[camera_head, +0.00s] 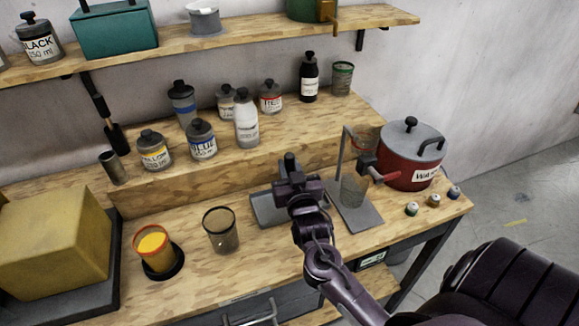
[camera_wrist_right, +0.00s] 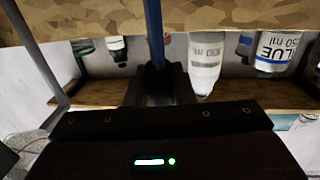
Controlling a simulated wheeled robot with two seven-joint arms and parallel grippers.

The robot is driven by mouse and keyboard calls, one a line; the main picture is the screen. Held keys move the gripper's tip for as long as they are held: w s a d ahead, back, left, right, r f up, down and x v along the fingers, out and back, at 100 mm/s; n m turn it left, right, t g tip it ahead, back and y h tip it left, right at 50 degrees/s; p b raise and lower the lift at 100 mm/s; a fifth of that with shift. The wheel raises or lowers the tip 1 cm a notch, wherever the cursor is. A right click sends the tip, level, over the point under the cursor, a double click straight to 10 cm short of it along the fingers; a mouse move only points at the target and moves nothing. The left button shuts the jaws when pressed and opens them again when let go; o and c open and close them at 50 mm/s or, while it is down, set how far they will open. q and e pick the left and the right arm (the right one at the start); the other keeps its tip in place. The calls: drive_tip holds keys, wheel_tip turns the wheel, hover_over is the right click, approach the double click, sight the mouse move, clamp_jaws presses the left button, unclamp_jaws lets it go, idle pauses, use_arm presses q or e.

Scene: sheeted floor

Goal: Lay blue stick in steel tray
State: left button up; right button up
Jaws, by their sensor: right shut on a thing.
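My right gripper (camera_head: 290,172) is over the workbench and hides part of the steel tray (camera_head: 262,210). In the right wrist view the jaws (camera_wrist_right: 158,85) are shut on the blue stick (camera_wrist_right: 154,35), which runs from between the fingers to the top edge of the picture. In the head view I cannot make out the stick behind the gripper. The steel tray is a shallow grey tray on the bench top. Whether the stick touches it cannot be told. My left gripper is not in view.
To the right of the tray stand a metal stand (camera_head: 356,218) with a glass and a red pot (camera_head: 410,160). A glass cup (camera_head: 220,232) and a yellow-filled cup (camera_head: 155,250) stand left. Several bottles, including the blue-labelled one (camera_head: 201,142), line the raised shelf behind.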

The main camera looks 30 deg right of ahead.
drive_tip(key=o, duration=0.9)
drive_tip(key=shift+b+v, duration=1.45)
drive_tip(key=shift+v, duration=4.55)
